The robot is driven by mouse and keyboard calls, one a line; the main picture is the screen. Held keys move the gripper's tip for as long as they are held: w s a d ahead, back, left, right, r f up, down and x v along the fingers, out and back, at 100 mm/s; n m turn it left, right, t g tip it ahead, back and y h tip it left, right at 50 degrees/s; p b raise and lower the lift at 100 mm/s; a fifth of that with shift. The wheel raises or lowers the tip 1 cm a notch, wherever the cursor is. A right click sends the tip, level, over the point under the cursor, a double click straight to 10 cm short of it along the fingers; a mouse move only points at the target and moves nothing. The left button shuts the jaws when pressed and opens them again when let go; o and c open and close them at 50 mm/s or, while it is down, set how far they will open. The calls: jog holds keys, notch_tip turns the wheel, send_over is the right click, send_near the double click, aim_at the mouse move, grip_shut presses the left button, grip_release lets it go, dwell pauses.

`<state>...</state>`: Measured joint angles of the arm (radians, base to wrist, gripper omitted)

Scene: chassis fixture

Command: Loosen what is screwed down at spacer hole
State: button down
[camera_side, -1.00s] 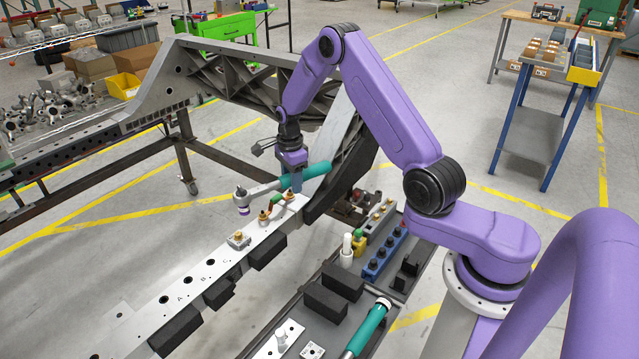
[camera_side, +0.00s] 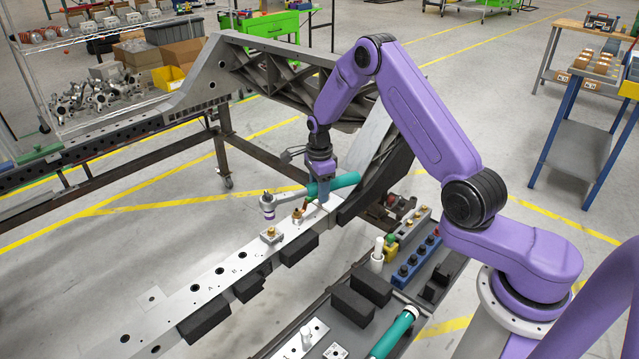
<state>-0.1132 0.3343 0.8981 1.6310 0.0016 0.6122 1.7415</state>
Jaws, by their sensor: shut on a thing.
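My gripper (camera_side: 322,188) is shut on the teal handle of a wrench (camera_side: 345,181), above the far part of the pale beam (camera_side: 178,309). The wrench lies roughly level, its silver head (camera_side: 267,200) pointing left with a socket facing down. The head appears above and apart from a small square block with a brass-coloured screw (camera_side: 271,235) on the beam. Another brass-coloured fitting (camera_side: 298,214) stands farther along, close to the wrench. Holes along the beam carry letters, A, B and C among them. I cannot tell which spot is the spacer hole. My fingertips are partly hidden.
Black blocks (camera_side: 299,249) line the beam's near side. A dark tray (camera_side: 440,291) at the front right holds a blue socket rack (camera_side: 418,260), black blocks, a white cylinder and another teal-handled tool (camera_side: 396,333). A large grey ribbed frame (camera_side: 222,72) rises behind my gripper.

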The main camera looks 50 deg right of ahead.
jog(key=shift+f, duration=2.65)
jog(key=shift+w+d+f+n, duration=0.1)
jog(key=shift+w+d+n, duration=0.15)
jog(key=shift+w+n, duration=0.25)
